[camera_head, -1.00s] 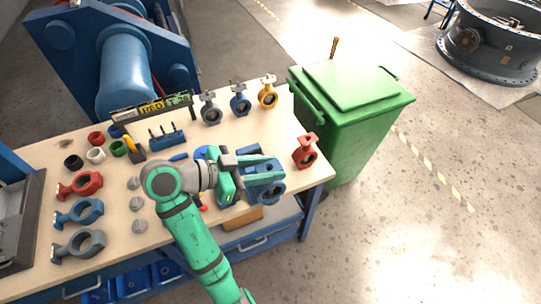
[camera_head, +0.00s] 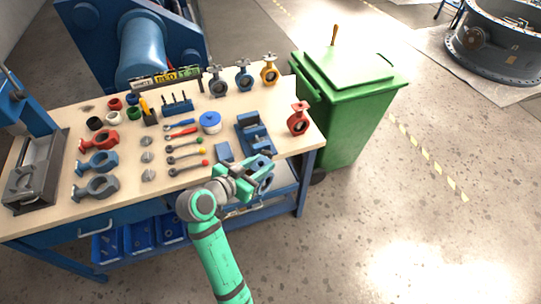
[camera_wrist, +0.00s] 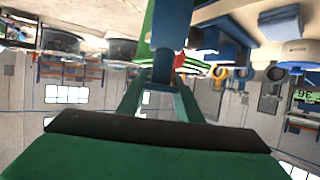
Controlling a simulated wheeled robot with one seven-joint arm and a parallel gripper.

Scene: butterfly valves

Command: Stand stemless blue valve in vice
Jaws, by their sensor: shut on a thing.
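The blue vice (camera_head: 250,122) stands near the right front of the bench, and its jaws look empty. My gripper (camera_head: 252,176) is in front of the bench's front edge, just nearer than the vice. It is shut on a blue valve (camera_head: 266,183), whose ring hangs at the fingertips, partly hidden by the fingers. In the wrist view, a blue body, probably this valve (camera_wrist: 171,25), shows between the green fingers (camera_wrist: 162,80). Its full tilt cannot be told.
A red valve (camera_head: 298,119) stands right of the vice, with a green bin (camera_head: 345,110) beyond. Grey, blue and yellow valves (camera_head: 243,78) stand at the back.

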